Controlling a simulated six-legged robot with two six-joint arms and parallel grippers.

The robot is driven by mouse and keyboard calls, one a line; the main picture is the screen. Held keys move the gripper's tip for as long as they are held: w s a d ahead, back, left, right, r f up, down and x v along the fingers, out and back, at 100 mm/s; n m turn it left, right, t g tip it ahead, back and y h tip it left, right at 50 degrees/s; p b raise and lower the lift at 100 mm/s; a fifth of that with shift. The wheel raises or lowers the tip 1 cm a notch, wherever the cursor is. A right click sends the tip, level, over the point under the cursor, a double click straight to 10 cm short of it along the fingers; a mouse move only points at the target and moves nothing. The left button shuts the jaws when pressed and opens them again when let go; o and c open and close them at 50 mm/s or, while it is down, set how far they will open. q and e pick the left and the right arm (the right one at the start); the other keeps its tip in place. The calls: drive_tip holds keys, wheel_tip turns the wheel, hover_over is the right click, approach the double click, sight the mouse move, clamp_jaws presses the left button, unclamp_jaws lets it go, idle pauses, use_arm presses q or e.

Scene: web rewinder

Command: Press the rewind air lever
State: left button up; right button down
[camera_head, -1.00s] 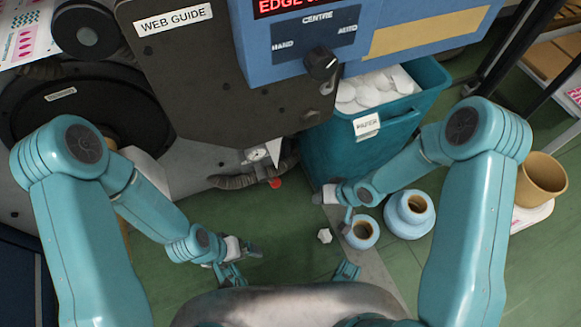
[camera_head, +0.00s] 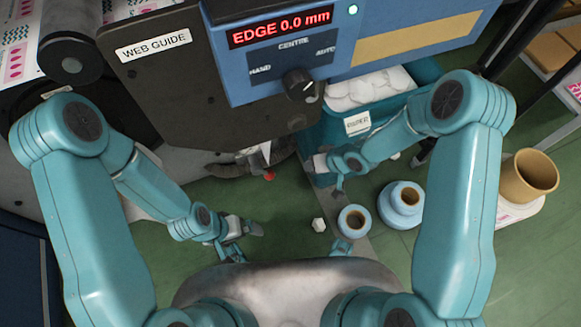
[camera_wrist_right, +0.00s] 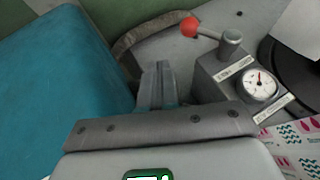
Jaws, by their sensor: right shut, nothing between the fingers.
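The air lever (camera_wrist_right: 208,32) is a short grey arm with a red ball, on a grey block with a round gauge in the right wrist view. In the head view its red knob (camera_head: 269,176) shows below the web guide plate. My right gripper (camera_head: 318,163) is beside the teal bin, to the right of the red knob. In the right wrist view its shut, empty fingers (camera_wrist_right: 157,85) are left of and below the lever, apart from it in the picture. My left gripper (camera_head: 250,229) hangs low over the green floor, below and left of the knob; its opening is unclear.
The teal bin (camera_wrist_right: 65,85) fills the left of the right wrist view. A dark hose (camera_wrist_right: 128,47) runs behind the fingers. The blue control box (camera_head: 300,50) overhangs the lever area.

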sight(266, 173)
drive_tip(key=w+a+f+b, duration=0.2)
drive_tip(key=a+f+b, duration=0.3)
drive_tip(key=a+f, duration=0.3)
drive_tip(key=shift+w+a+f+b, duration=0.25)
drive_tip(key=shift+w+f+b, duration=0.05)
drive_tip(key=shift+b, duration=0.05)
